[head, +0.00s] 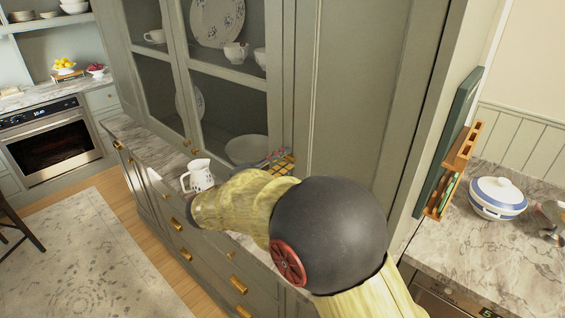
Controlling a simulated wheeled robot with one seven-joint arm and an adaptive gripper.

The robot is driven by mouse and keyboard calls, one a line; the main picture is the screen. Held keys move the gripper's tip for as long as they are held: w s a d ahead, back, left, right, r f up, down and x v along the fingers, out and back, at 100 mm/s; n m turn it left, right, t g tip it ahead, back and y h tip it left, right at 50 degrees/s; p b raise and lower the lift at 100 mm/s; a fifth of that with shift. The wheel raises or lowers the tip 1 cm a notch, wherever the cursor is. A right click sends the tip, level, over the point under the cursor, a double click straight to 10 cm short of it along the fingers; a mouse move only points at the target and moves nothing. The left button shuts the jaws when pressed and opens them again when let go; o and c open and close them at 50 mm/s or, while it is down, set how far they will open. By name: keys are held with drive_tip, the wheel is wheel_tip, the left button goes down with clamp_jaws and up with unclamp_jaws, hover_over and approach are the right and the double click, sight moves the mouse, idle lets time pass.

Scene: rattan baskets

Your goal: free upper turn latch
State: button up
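Two small brass fittings sit close together low on the glass-fronted cabinet doors: one (186,142) on the left and one (195,151) on the right. They are too small to tell whether either is a turn latch, or how it is turned. My arm reaches from the bottom right toward the cabinet, with a large dark round joint in front of the counter. Its yellow forward part ends beside the white pitcher (199,176), below the brass fittings. My gripper's fingers cannot be made out.
The pitcher stands on the narrow marble ledge (138,131) below the doors. A bowl (247,150) and other dishes show in the cabinet. Drawers with brass pulls (238,284) lie below. Open floor with a pale rug (90,255) is at left. A lidded pot (497,198) stands at right.

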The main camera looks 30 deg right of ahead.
drive_tip(key=shift+c, duration=1.4)
clamp_jaws()
